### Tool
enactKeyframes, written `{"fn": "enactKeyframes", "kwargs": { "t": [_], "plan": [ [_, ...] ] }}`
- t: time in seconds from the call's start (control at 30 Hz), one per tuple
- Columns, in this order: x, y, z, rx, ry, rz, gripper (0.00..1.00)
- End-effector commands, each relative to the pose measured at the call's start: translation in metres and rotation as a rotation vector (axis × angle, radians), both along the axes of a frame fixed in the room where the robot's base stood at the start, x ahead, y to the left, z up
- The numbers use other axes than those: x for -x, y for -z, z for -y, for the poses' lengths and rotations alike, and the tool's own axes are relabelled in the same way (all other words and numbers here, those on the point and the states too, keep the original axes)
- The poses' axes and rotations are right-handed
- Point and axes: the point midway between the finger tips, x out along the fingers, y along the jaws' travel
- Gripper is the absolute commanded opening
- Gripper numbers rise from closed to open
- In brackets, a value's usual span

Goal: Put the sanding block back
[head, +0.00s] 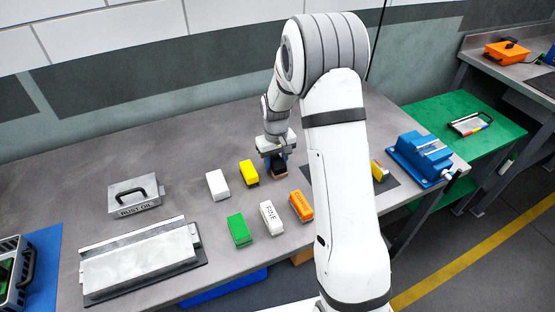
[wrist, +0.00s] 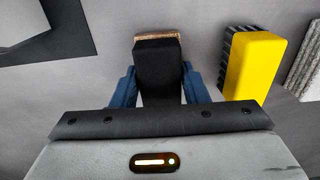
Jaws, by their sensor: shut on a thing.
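My gripper (head: 275,152) is over the middle of the grey workbench, pointing down. In the wrist view its blue fingers (wrist: 158,85) are shut on a black sanding block (wrist: 158,58) with a brown lower edge. The block also shows small under the gripper in the head view (head: 280,172); whether it touches the bench I cannot tell. A yellow block with black bristles (wrist: 254,66) lies just right of the held block in the wrist view; in the head view the yellow block (head: 249,173) is left of my gripper.
A white block (head: 217,184), a green block (head: 239,231), a white block marked FINE (head: 271,218) and an orange block (head: 301,206) stand nearby. A blue vise (head: 422,157) is right.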

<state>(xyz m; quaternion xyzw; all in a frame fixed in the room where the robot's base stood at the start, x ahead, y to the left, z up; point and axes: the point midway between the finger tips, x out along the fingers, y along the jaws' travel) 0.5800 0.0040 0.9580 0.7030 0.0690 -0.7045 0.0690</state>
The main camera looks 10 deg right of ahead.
Motion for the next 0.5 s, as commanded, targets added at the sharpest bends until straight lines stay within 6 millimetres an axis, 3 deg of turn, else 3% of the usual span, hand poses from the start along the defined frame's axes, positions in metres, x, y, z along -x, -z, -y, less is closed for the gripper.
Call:
{"fn": "enactKeyframes", "kwargs": {
  "t": [0.27,0.3,0.5],
  "plan": [
    [-0.0002,0.0043,0.0001,0.0,0.0,0.001,0.19],
    [-0.0002,0.0024,0.0002,0.0,0.0,0.001,0.44],
    [-0.0001,0.0021,0.0002,0.0,0.0,0.001,0.6]
  ]
}}
